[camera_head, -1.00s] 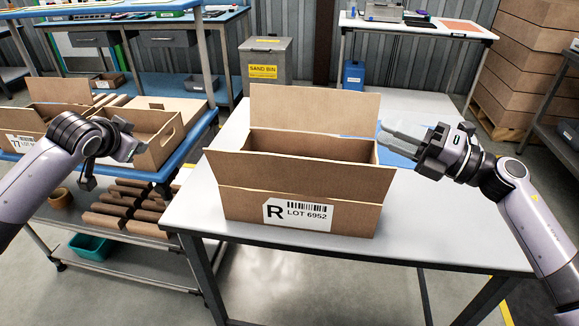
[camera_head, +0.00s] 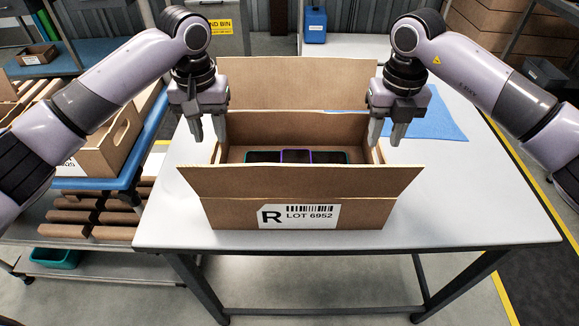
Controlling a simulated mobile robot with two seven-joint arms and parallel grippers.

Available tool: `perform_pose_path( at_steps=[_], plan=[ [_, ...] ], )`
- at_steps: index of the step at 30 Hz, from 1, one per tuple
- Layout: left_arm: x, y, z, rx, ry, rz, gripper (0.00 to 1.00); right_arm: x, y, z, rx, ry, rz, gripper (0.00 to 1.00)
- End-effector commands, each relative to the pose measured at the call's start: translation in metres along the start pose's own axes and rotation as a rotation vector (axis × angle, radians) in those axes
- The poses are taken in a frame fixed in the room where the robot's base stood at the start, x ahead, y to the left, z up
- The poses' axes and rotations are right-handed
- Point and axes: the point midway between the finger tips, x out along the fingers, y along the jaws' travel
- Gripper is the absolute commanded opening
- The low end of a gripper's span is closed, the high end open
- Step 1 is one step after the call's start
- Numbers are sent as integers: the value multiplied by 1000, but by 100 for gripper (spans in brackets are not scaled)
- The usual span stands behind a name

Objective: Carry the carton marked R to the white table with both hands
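The carton marked R (camera_head: 240,214) stands upright on a light grey-white table (camera_head: 470,205), its front and back flaps raised. Several dark flat items (camera_head: 300,157) lie inside it. My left gripper (camera_head: 208,132) points down at the carton's left side wall, fingers apart. My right gripper (camera_head: 387,135) points down at the right side wall, fingers apart. Both look empty. I cannot tell whether any finger touches the cardboard; the front flap hides the lower part of the side walls.
A blue sheet (camera_head: 430,118) lies on the table behind the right gripper. A blue-edged rack with an open carton (camera_head: 97,150) stands close on the left. Another white-topped table (camera_head: 345,47) is at the back. The table's right side is clear.

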Motion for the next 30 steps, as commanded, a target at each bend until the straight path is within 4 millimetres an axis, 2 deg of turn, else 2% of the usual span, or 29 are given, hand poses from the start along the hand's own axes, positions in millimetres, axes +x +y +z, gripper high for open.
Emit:
perform_pose_path(
  at_steps=[3,13,24,30],
  plan=[
    [7,1,4,-10,-23,9,35,3,-3,0,22,2,-15,35],
    [11,1,3,-9,-21,9,35,8,-3,0,20,4,-12,35],
    [60,1,4,-9,-22,9,35,57,-3,-1,19,5,-10,35],
    [76,2,4,-8,-20,10,35,73,-3,0,19,3,-10,35]
  ],
)
